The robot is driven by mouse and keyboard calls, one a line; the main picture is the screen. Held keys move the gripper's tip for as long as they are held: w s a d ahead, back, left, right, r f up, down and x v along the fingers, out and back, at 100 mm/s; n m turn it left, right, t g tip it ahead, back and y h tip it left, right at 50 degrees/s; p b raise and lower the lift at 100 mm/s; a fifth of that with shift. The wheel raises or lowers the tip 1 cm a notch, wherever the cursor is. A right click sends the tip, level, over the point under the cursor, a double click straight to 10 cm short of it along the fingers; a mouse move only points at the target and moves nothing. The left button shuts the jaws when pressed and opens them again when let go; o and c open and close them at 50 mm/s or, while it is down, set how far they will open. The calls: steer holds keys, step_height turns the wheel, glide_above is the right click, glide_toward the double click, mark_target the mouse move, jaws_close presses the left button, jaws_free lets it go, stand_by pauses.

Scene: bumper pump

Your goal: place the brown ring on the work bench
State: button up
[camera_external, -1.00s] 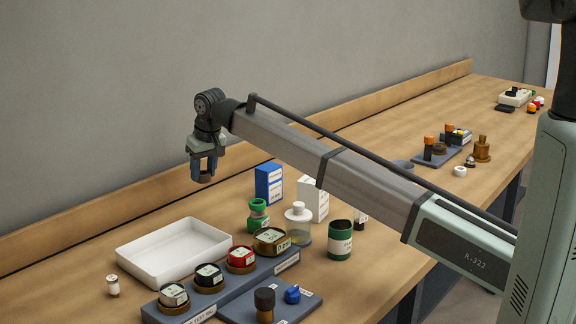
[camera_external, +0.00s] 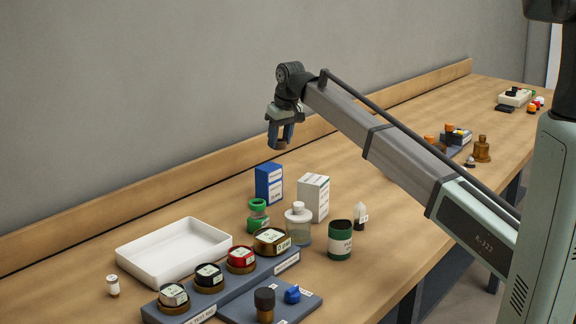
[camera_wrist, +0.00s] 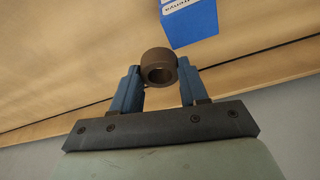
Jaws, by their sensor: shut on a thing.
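My gripper (camera_external: 280,140) is shut on the brown ring (camera_wrist: 158,66), which sits between the two blue fingertips in the wrist view. The ring is a short, thick brown cylinder with a round hole. In the external view my gripper holds the ring in the air over the back part of the work bench (camera_external: 130,235), above and slightly right of the blue box. In that view the ring (camera_external: 279,144) shows only small and dark between the fingers.
A blue box (camera_external: 269,184) and a white box (camera_external: 313,198) stand below my gripper. The bench's back strip (camera_external: 150,212) runs along the wall.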

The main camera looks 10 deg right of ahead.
steer(key=w+d, duration=0.2)
steer(key=d, duration=1.5)
steer(key=w+d+m, duration=0.1)
steer(key=w+d, duration=0.1)
steer(key=d, duration=1.5)
steer(key=w+d, duration=0.3)
steer(key=d, duration=1.4)
steer(key=shift+s+f, duration=0.2)
steer(key=shift+f, duration=7.3)
steer(key=o, duration=1)
steer(key=shift+f, duration=0.1)
steer(key=v, duration=1.2)
steer(key=shift+s+a, duration=0.1)
